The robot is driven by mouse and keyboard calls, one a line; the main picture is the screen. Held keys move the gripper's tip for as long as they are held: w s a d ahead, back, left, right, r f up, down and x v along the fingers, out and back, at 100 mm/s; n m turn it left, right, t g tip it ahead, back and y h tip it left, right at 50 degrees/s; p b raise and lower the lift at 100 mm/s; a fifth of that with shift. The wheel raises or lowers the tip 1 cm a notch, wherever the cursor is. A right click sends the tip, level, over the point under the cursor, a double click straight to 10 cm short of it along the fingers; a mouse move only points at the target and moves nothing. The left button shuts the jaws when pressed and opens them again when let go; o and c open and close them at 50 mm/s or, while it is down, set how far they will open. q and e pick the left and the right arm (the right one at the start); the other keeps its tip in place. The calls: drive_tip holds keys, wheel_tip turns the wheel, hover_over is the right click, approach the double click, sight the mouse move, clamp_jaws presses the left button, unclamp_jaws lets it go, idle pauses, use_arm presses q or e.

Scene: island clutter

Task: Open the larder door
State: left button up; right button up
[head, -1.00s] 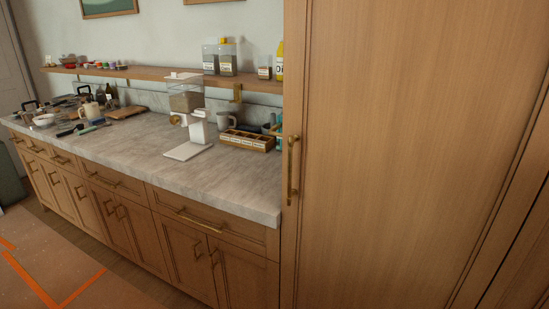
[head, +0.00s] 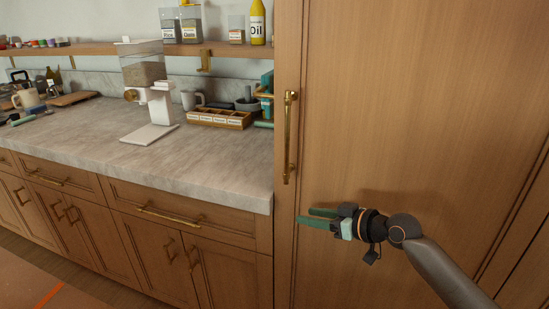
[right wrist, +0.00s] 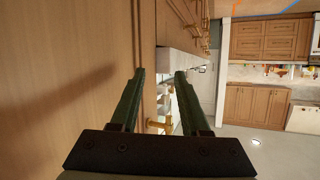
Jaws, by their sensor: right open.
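The larder door (head: 400,110) is a tall wooden panel filling the right of the head view, and it looks shut. Its upright brass handle (head: 288,137) is on the door's left edge. My right gripper (head: 306,217) is open and empty, just below and slightly right of the handle's lower end, its green fingers pointing left across the door. In the right wrist view my right gripper (right wrist: 160,72) has its two fingers apart, with the wooden door surface at the left. A brass piece (right wrist: 156,124) shows between the fingers; I cannot tell surely which handle it belongs to.
A stone counter (head: 80,150) left of the door bears a white-based dispenser (head: 155,105), a wooden box of labelled compartments (head: 218,118) and a mug. Drawers and cupboards with brass handles are below. A shelf (head: 90,48) with jars runs above. Floor shows at lower left.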

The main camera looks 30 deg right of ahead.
drive_tip(key=r, duration=0.3)
drive_tip(key=r+n+t+y+b, duration=0.1)
drive_tip(key=r, duration=0.3)
drive_tip(key=d+r+y+b, duration=0.1)
drive_tip(key=r, duration=0.2)
drive_tip(key=shift+w+r+n, duration=0.2)
drive_tip(key=shift+n, duration=0.2)
drive_tip(key=n+t+y+b, duration=0.1)
drive_tip(key=n+t+y, duration=0.1)
drive_tip(key=y, duration=0.1)
approach(275, 124)
drive_tip(key=s+a+r, duration=0.1)
drive_tip(key=s+r, duration=0.1)
drive_tip(key=s, duration=0.3)
drive_tip(key=p+x, duration=0.4)
drive_tip(key=x, duration=0.6)
drive_tip(key=shift+w+a, duration=0.2)
drive_tip(key=shift+w, duration=0.05)
drive_tip(key=shift+w+a+f+p, duration=0.15)
drive_tip(key=shift+w+a+p, duration=0.15)
drive_tip(key=shift+w, duration=0.3)
use_arm(q)
drive_tip(key=shift+d+f, duration=0.1)
drive_tip(key=shift+f, duration=0.05)
use_arm(e)
drive_tip(key=shift+f, duration=0.1)
